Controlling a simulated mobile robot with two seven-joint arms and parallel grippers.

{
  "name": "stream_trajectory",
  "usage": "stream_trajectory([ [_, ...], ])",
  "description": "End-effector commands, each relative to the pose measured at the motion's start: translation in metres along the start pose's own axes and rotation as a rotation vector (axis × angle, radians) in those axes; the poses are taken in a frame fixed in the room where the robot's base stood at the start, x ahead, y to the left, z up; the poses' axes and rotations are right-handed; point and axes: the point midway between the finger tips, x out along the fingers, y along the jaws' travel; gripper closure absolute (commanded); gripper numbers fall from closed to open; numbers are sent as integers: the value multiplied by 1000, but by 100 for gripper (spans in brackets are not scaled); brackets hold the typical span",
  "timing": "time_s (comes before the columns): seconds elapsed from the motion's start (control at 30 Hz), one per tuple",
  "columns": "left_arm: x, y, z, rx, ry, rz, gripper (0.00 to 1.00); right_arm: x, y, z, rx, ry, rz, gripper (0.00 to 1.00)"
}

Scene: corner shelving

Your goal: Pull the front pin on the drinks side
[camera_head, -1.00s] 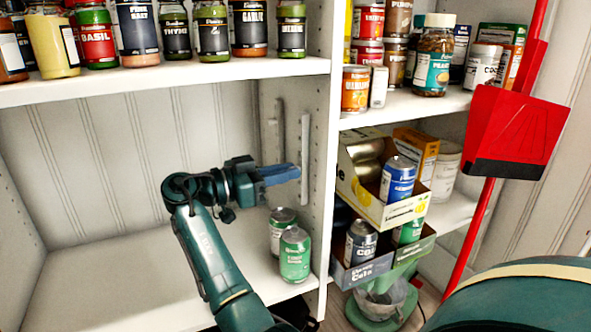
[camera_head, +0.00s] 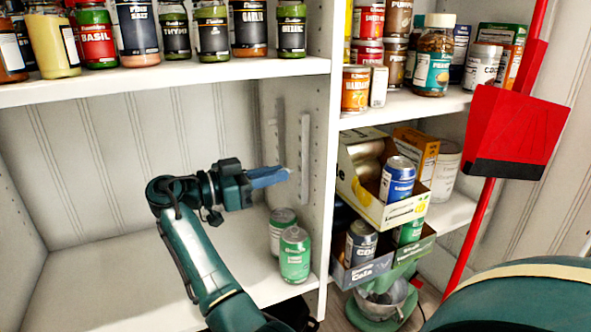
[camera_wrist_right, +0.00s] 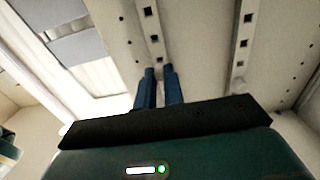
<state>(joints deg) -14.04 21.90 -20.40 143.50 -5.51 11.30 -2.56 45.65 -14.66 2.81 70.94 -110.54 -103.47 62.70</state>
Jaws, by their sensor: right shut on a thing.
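My right gripper (camera_head: 287,172) has blue fingers and reaches toward the divider panel (camera_head: 322,190) inside the left bay. Its tips are a short way left of the front upright slotted strip (camera_head: 305,160). In the right wrist view the two fingers (camera_wrist_right: 159,72) are close together, with a narrow gap between them, below a strip with square holes (camera_wrist_right: 150,25). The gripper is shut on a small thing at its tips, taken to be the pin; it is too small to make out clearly. My left gripper is not in view.
Two cans (camera_head: 295,255) stand on the lower left shelf, below the gripper. Spice jars (camera_head: 212,35) line the shelf above. Right of the divider are boxes of cans (camera_head: 385,205) and a red dustpan (camera_head: 517,130). The left bay is otherwise clear.

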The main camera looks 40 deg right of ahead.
Motion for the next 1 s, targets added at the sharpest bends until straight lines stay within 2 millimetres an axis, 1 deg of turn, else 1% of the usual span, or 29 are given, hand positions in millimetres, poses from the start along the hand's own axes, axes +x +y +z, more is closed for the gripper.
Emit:
stream_trajectory([
  [0.7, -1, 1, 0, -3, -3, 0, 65, -29, 0, 0, 0, 1, -1, 100],
  [1.0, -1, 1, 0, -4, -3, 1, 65, -36, 0, 0, 0, 0, 0, 100],
])
